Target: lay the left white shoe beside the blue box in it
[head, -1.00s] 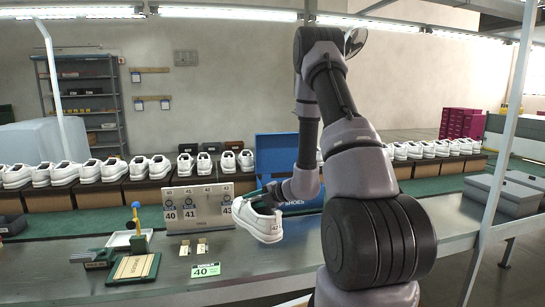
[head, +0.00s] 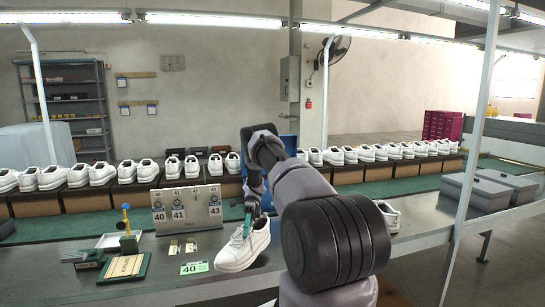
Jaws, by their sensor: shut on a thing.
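A white shoe (head: 240,250) hangs toe toward the front left, low over the grey bench, in the middle of the head view. My gripper (head: 248,226) is shut on its upper part from above. I cannot tell whether the sole touches the bench. The blue box (head: 288,142) stands behind my arm; only a bit of its blue lid shows, and its inside is hidden. Another white shoe (head: 391,217) shows partly at the right of my arm, on the bench.
A size board (head: 187,209) with 40, 41 and 43 cards stands left of the held shoe. A green 40 card (head: 194,268), small tags (head: 183,248) and a green-edged pad (head: 125,268) lie on the bench. Rows of white shoes line the back. Grey boxes (head: 490,190) stand right.

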